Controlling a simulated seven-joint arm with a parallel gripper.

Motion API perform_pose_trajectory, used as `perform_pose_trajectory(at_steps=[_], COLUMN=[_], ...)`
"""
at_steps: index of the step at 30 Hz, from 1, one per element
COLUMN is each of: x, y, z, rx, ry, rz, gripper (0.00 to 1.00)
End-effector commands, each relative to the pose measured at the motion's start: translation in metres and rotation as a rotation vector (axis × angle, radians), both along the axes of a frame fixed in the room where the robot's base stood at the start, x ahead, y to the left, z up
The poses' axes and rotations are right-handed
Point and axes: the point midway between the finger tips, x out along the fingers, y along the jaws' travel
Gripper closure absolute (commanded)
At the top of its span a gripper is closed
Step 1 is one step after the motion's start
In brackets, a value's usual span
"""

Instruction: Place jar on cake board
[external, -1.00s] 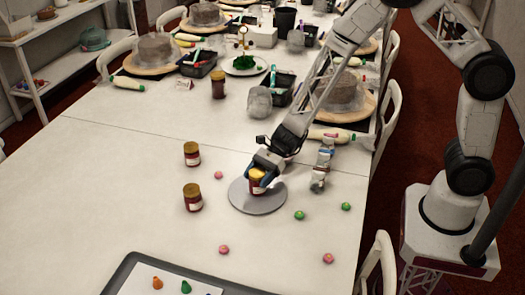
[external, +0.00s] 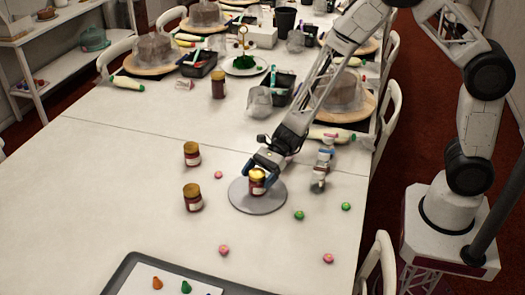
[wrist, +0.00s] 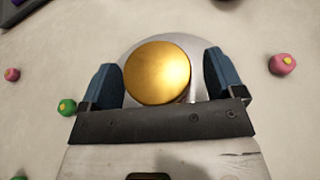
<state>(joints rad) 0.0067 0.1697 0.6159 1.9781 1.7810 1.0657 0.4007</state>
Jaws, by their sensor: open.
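A small jar (external: 257,187) with a gold lid and red contents stands upright on the round grey cake board (external: 268,206). In the wrist view the gold lid (wrist: 157,72) lies between my two blue fingers, with the pale board (wrist: 190,46) behind it. My gripper (external: 262,172) is open around the jar's top, with a gap beside the lid at the right finger; contact at the left finger is hard to tell. Two similar jars stand on the table to the left, one nearer (external: 193,198) and one farther (external: 192,154).
Small pink and green candies, such as a green one (external: 299,215), lie around the board. A tray (external: 165,278) with coloured pieces is at the front. A bottle-like item (external: 322,168) stands right of the board.

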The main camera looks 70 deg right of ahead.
Motion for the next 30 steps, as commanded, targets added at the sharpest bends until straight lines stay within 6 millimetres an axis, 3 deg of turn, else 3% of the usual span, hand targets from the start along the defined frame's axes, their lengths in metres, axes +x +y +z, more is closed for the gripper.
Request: perform_pose_trajectory(at_steps=[21, 30], x=[-0.03, -0.039], y=[-0.073, -0.095], z=[0.032, 0.042], rx=[0.001, -0.001], ry=[0.0, 0.0], rz=[-0.002, 0.0], gripper=[0.12, 0.12])
